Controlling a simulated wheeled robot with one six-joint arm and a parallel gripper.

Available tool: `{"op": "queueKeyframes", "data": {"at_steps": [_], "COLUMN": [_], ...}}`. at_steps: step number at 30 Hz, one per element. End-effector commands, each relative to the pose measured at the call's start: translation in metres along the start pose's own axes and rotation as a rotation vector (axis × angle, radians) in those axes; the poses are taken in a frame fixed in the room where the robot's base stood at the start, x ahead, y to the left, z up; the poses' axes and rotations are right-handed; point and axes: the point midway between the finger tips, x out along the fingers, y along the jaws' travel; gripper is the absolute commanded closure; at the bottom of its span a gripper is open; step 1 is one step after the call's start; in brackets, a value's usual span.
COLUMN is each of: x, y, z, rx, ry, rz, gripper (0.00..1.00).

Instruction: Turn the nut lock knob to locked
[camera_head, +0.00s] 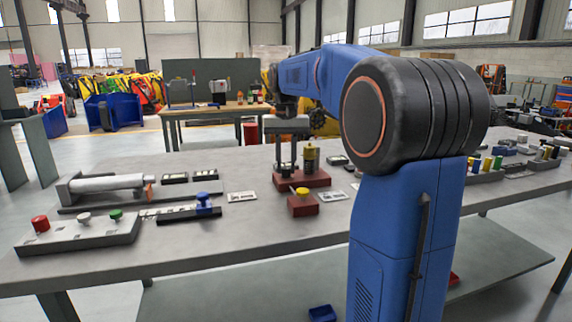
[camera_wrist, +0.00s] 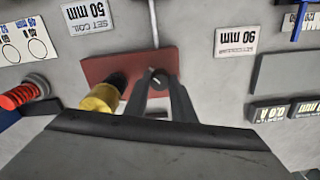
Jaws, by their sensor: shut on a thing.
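My gripper (camera_head: 287,166) reaches down onto a dark red base (camera_head: 314,181) on the workbench. In the wrist view, my gripper (camera_wrist: 158,82) is shut on a small dark round knob (camera_wrist: 157,76) above the red base (camera_wrist: 100,68). Most of the knob is hidden between the fingers, and I cannot read a lock mark or its angle. A brass cylinder (camera_head: 309,156) stands upright on the base just right of the fingers. It shows as a gold and black part (camera_wrist: 101,97) left of them in the wrist view.
A small red block with a yellow knob (camera_head: 302,191) stands in front of the base. Label cards (camera_wrist: 90,14) lie around it. At left are a panel with red, white and green knobs (camera_head: 80,232) and a grey cylinder fixture (camera_head: 107,184). The front bench edge is clear.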

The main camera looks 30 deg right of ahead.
Motion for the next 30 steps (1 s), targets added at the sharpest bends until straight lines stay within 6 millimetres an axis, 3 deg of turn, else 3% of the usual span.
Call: {"op": "queueKeyframes", "data": {"at_steps": [18,30], "x": [-0.0002,-0.0002], "y": [0.0009,0.0013], "z": [-0.0003,-0.0005], "rx": [-0.569,-0.805], "ry": [0.000,0.000], "rz": [0.000,0.000], "gripper": [0.99,0.99]}}
